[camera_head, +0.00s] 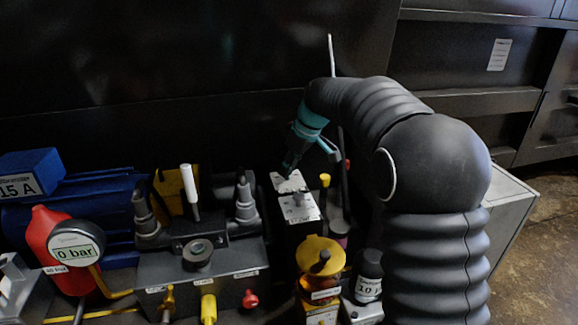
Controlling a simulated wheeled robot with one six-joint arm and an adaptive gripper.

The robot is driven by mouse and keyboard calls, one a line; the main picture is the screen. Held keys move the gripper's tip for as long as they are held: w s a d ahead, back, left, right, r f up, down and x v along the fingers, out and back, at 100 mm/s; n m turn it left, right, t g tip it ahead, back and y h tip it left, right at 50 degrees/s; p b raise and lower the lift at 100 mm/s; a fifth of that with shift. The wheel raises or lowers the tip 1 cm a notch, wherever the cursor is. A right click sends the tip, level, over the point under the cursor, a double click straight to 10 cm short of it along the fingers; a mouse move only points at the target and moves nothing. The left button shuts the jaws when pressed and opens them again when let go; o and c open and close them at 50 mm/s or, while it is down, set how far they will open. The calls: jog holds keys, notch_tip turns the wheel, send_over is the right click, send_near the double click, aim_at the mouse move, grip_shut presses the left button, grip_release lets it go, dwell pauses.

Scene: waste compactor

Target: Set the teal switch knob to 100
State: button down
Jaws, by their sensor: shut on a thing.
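My gripper (287,171) reaches down from the bent black arm, below a teal band on the wrist. Its dark fingertips are at the upper part of a light switch plate (307,214) with printed labels, on a dark box in the middle of the picture. The gripper is shut on a small knob there. The fingers hide that knob, so its colour and pointer setting cannot be read. A grey knob stands lower on the same plate. The plate's print is too small to read.
A grey block with a white-tipped lever (189,185) stands left of the plate. A red gauge (75,246) reading 0 bar is farther left. A dark wall is behind.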

jog(key=c, duration=0.9)
grip_release()
jog(key=shift+r, duration=0.1)
jog(key=shift+v, duration=5.9)
jog(key=shift+s, duration=0.1)
